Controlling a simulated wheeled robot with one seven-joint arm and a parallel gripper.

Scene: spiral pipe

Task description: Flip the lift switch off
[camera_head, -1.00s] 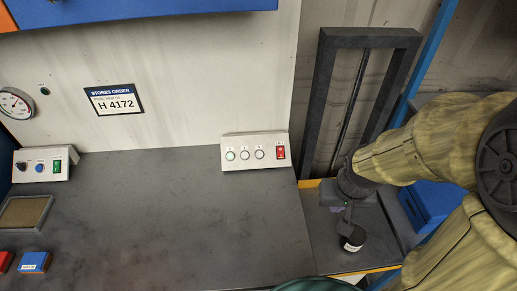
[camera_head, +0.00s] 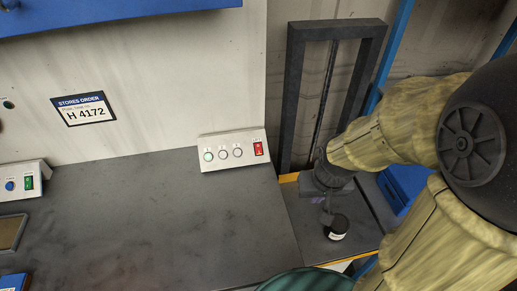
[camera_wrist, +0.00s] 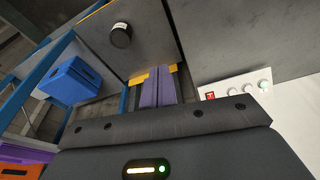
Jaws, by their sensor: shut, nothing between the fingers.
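A sloped white panel (camera_head: 229,157) stands at the back right of the grey bench. It carries three round buttons, the left one ringed green, and a red rocker switch (camera_head: 258,149) at its right end. The panel also shows at the right of the wrist view (camera_wrist: 238,86), with the red switch (camera_wrist: 211,96) near its end. My gripper (camera_head: 327,207) points down over the grey platform, right of the panel and apart from it. In the wrist view its two purple fingers (camera_wrist: 157,77) are together with nothing between them.
A dark lift frame (camera_head: 293,95) rises behind the gripper. A black jar (camera_head: 338,229) stands on the platform close by the fingers. A second panel with a green switch (camera_head: 29,182) is at the far left. A blue bin (camera_wrist: 75,80) sits beside the platform. The bench middle is clear.

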